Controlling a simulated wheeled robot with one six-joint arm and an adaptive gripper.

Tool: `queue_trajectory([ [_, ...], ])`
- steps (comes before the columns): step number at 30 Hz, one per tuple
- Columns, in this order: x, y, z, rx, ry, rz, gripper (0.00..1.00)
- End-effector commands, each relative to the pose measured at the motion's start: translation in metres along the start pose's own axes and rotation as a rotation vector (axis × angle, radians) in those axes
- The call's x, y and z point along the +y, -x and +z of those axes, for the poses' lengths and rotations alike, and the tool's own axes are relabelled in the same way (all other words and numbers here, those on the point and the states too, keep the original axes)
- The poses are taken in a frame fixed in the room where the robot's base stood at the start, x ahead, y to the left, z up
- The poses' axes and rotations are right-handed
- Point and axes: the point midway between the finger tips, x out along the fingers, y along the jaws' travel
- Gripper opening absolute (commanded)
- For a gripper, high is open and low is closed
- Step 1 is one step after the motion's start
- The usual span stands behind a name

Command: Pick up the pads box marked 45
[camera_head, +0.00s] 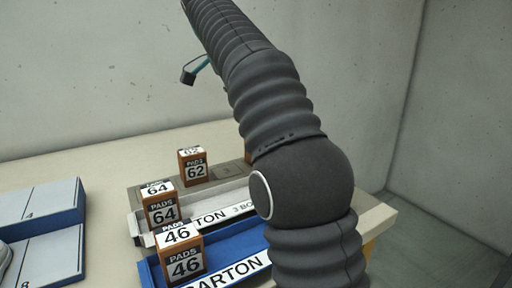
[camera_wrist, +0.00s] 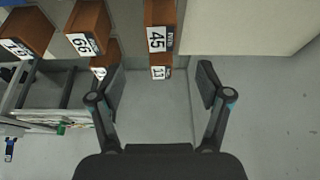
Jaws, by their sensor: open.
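The pads box marked 45 (camera_wrist: 160,26) is brown with a white and black label. It shows at the top of the wrist view, just right of centre, with its label sideways. My gripper (camera_wrist: 160,76) is open and empty, its two fingers spread wide. The box lies beyond the fingertips in the picture, roughly in line with the gap between them, and is not between the fingers. I cannot make out the 45 box in the head view, where my arm covers the middle right.
In the wrist view, a smaller-looking numbered box (camera_wrist: 161,66) is below the 45 box, and a box marked 66 (camera_wrist: 88,26) is to the left.

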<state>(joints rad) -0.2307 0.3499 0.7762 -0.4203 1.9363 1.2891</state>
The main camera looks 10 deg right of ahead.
Motion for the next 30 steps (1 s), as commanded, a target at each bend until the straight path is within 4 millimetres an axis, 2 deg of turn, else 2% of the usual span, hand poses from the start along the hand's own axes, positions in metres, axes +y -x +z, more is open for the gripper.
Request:
queue_trajectory([
  [12,0.001,-0.057,0.000,-0.002,0.002,0.003,0.77],
  [23,0.000,-0.084,0.001,-0.002,0.003,0.002,0.77],
  [30,-0.002,-0.117,0.001,-0.001,0.002,0.002,0.77],
])
